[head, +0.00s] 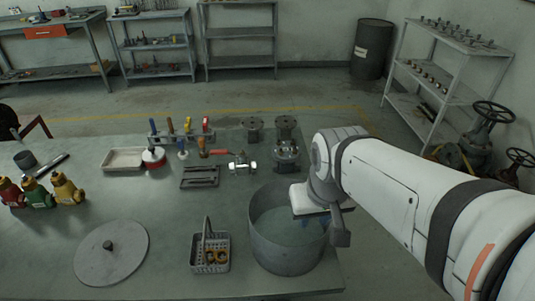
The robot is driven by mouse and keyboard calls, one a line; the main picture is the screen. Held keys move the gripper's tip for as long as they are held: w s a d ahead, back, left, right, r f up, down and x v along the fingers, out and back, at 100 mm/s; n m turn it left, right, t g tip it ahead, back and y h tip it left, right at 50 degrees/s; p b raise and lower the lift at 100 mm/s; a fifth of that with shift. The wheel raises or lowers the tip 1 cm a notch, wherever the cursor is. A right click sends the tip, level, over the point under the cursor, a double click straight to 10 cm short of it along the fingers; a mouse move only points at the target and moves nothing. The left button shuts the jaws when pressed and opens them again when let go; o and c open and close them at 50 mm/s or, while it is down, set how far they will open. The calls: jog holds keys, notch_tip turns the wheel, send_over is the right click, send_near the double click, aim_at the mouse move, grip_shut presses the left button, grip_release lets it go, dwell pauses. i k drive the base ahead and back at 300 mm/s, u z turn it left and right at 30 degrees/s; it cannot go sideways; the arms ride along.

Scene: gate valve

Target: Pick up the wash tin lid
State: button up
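The wash tin lid (125,255), a flat grey disc with a dark knob in its middle, lies on the workbench at the lower left. The wash tin (275,255) is an open round grey tub at the front right of the bench, with bluish liquid inside. My gripper (325,228) is over the right side of the tin, well to the right of the lid and apart from it. My wrist hides part of the tin's rim and most of the gripper, so its opening does not show clearly.
A small basket (196,254) with orange-brown rings and an upright handle stands between lid and tin. Coloured bottles (67,190) stand at left. Bare bench surrounds the lid.

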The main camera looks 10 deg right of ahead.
aim_at(113, 252)
jog(key=z, duration=0.05)
jog(key=k, duration=0.5)
jog(key=u, duration=1.7)
jog(key=i, duration=0.5)
jog(key=z, duration=2.05)
